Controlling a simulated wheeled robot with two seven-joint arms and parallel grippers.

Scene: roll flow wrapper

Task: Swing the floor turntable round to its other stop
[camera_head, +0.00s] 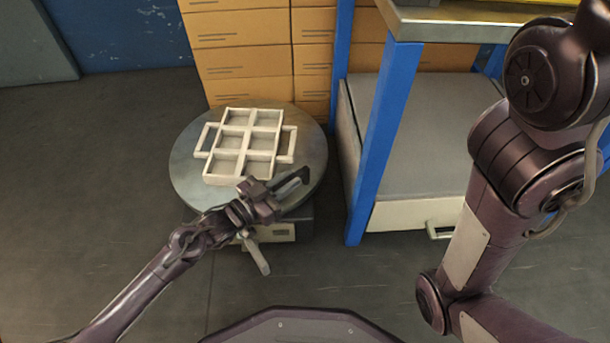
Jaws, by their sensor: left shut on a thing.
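The floor turntable (185,178) is a round grey disc low on the floor, left of the middle of the view. A cream tray (237,131) with several square compartments and a loop handle on each side lies on it. My left gripper (285,188) is at the disc's front right edge, shut on what looks like the turntable's dark handle (303,175); the gripper hides much of that contact. A pale lever (257,258) hangs below the gripper, in front of the turntable's base (280,232). My right arm shows at the right, but its gripper is out of view.
Stacked orange-brown boxes (240,60) stand close behind the turntable. A blue-legged workbench (380,140) with a grey lower shelf (430,150) and a pale drawer (410,214) stands close on its right. The floor to the left and in front is clear.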

